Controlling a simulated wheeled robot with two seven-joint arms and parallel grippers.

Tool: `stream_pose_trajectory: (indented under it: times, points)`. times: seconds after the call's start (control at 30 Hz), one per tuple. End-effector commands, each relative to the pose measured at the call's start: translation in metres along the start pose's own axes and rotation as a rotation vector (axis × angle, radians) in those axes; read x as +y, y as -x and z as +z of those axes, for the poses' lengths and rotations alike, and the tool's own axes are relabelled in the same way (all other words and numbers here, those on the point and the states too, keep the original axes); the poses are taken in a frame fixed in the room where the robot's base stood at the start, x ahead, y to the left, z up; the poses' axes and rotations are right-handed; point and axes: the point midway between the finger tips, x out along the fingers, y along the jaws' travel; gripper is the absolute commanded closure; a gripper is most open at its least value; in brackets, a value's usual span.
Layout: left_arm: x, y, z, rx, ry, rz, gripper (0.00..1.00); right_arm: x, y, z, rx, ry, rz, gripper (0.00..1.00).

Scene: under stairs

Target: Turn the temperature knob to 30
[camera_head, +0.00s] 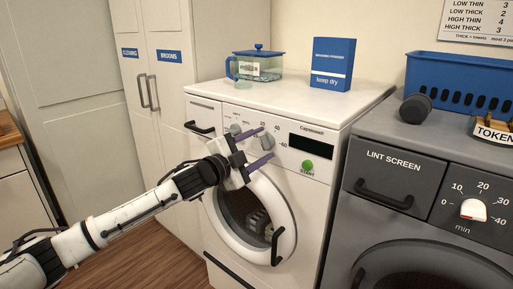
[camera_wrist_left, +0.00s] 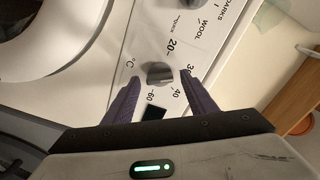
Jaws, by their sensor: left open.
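The temperature knob (camera_head: 267,142) is a grey dial on the white washing machine's panel (camera_head: 290,155), with 20, 40 and 60 printed around it. In the left wrist view the knob (camera_wrist_left: 160,74) sits by a °C mark, and the 30 is partly hidden by a finger. Where its pointer stands is unclear. My left gripper (camera_head: 262,146) is open, its purple fingers in front of the panel. In the wrist view its fingertips (camera_wrist_left: 160,78) lie either side of the knob with gaps; contact is not visible. My right gripper is not in view.
A second grey knob (camera_head: 236,130) is left of the temperature knob. A green START button (camera_head: 307,165) and black display (camera_head: 312,144) are to the right. The round door (camera_head: 224,236) is below. The grey dryer's minute dial (camera_head: 473,210) is separate, farther right.

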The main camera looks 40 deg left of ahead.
Motion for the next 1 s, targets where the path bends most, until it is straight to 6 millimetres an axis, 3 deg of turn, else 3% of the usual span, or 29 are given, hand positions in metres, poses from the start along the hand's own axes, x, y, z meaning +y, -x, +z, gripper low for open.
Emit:
stream_pose_trajectory:
  times: [0.17,0.7,1.0]
  points:
    - [0.002,0.012,0.002,-0.002,0.000,0.003,0.48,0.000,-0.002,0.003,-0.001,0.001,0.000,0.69]
    - [0.003,0.084,0.001,-0.001,0.000,0.004,0.48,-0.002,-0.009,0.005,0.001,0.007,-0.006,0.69]
    - [0.001,0.101,0.000,0.000,0.000,0.001,0.48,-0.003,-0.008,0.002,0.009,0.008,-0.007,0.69]
